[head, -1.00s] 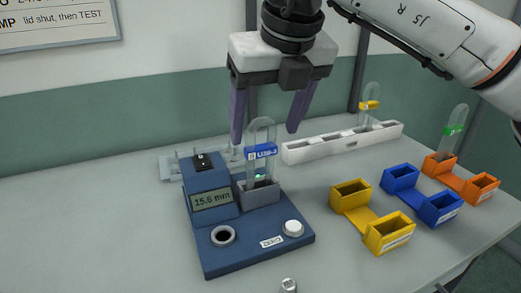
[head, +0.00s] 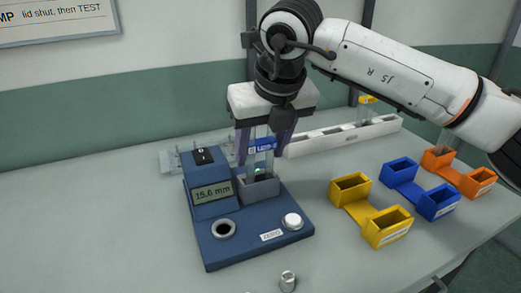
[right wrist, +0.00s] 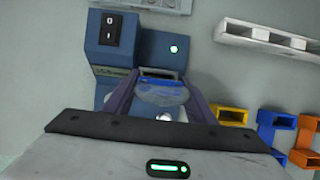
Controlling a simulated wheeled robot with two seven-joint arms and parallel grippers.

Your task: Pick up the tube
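The clear tube (head: 262,163) with a blue label (head: 264,144) stands upright in the grey holder (head: 259,189) of a blue gauge (head: 245,234). Its upper part is between the fingers of my right gripper (head: 263,150), which comes from above. The fingers lie against both sides of the tube with no clear gap. In the right wrist view, the tube's rounded top (right wrist: 161,95) shows between the two purple fingers. The gauge display (head: 211,195) reads 15.6 mm. My left gripper is not in view.
Yellow (head: 384,229), blue (head: 438,205) and orange (head: 480,181) double bins stand at the right. A white rack (head: 342,137) lies behind, with a yellow-labelled tube (head: 368,100) near its right end. A small metal piece (head: 288,281) lies in front.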

